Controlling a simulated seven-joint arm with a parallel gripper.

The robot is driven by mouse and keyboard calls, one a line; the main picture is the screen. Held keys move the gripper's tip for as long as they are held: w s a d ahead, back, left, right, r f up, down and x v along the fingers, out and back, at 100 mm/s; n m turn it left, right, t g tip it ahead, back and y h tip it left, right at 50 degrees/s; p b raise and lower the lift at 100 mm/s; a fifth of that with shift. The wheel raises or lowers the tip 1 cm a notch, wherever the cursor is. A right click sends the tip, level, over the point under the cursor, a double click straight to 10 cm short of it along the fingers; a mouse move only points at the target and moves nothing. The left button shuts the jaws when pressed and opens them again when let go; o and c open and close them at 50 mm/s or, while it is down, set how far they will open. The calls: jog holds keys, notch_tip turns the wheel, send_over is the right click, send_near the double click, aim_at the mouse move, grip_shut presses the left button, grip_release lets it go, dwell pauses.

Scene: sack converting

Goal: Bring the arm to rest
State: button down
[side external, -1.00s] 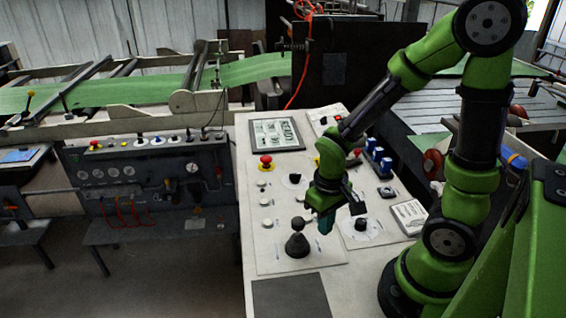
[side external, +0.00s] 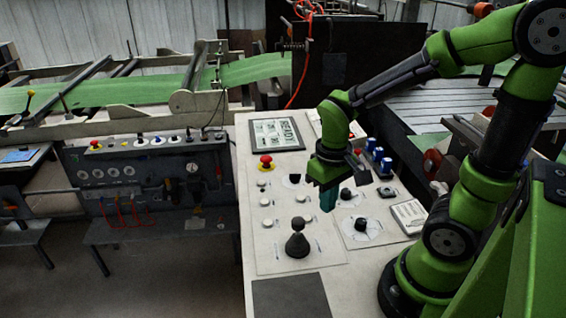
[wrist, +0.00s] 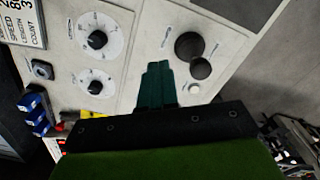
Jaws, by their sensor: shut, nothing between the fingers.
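My gripper (side external: 328,202) is in the air above the right half of the white control panel (side external: 262,235). Its teal fingers point down and are closed together with nothing between them. The closed fingers also show in the wrist view (wrist: 157,72), over the pale panel face. The black joystick (side external: 297,243) stands on the panel below and left of the fingers, and they are apart from it. My gripper hides part of the panel behind it.
A display (side external: 277,133) and a red button (side external: 266,160) are at the panel's far side. Blue switches (side external: 375,155) and a black dial (side external: 361,225) are right of my gripper. Green sacking (side external: 255,69) runs behind. The space above the panel's near end is clear.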

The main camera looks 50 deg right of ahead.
jog(key=shift+r, duration=0.55)
jog(key=a+r+t+y, duration=0.1)
jog(key=a+r+t, duration=0.1)
jog(key=r, duration=0.3)
jog(key=a+r+m+t+y, duration=0.1)
jog(key=a+r+t, duration=0.1)
jog(key=r+t, duration=0.3)
jog(key=shift+a+r, duration=0.25)
jog(key=shift+r, duration=0.55)
dwell(0.3)
